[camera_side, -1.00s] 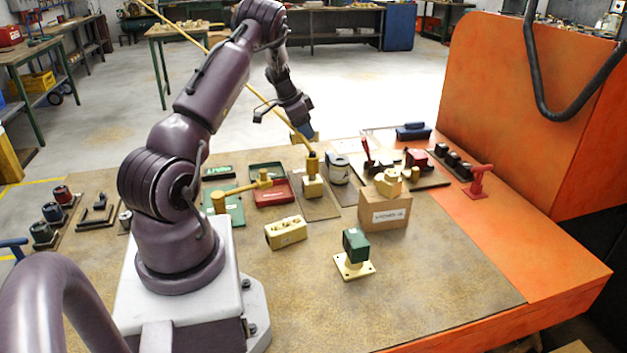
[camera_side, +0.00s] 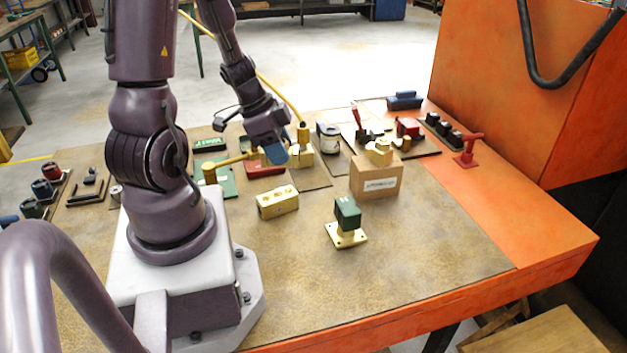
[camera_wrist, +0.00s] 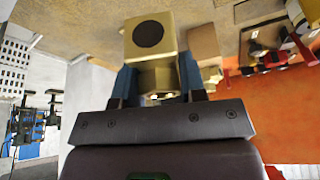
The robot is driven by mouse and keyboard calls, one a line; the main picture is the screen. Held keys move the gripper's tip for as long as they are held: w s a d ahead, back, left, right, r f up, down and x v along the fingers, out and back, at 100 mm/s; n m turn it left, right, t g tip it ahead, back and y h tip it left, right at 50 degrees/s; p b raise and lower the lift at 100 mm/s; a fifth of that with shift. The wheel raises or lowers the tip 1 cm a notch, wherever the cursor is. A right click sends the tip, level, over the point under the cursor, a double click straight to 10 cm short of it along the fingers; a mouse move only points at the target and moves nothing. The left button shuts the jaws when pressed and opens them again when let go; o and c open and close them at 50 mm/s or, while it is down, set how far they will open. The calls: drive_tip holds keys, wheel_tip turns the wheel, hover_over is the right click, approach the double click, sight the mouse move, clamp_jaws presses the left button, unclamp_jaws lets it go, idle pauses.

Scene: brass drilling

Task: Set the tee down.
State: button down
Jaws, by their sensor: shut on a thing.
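The tee is a brass piece with a square end face and a dark round hole (camera_wrist: 168,20). In the wrist view it sits between the two blue fingers of my gripper (camera_wrist: 157,80), which is shut on it. In the side view my gripper (camera_side: 272,148) hangs over the back part of the bench, beside a brass bar fitting and a red tray. There the fingers mostly hide the tee, and I cannot tell its height above the bench.
A brass block with holes (camera_side: 278,203) lies in front of my gripper. A cardboard box (camera_side: 376,184) carries another brass fitting (camera_side: 379,153). A green-topped stand on a brass flange (camera_side: 346,225) is nearer. The bench mat (camera_side: 420,245) is clear at front right.

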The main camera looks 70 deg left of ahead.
drive_tip(key=shift+a+f, duration=0.1)
drive_tip(key=shift+f, duration=0.05)
drive_tip(key=shift+m, duration=0.3)
drive_tip(key=w+a+f, duration=0.9)
drive_tip(key=shift+w, duration=0.25)
drive_tip(key=shift+w+a+f, duration=0.15)
drive_tip(key=shift+f, duration=0.1)
drive_tip(key=shift+w+a+f, duration=0.1)
drive_tip(key=shift+f, duration=1.6)
drive_tip(key=shift+f, duration=0.1)
drive_tip(key=c, duration=0.7)
unclamp_jaws()
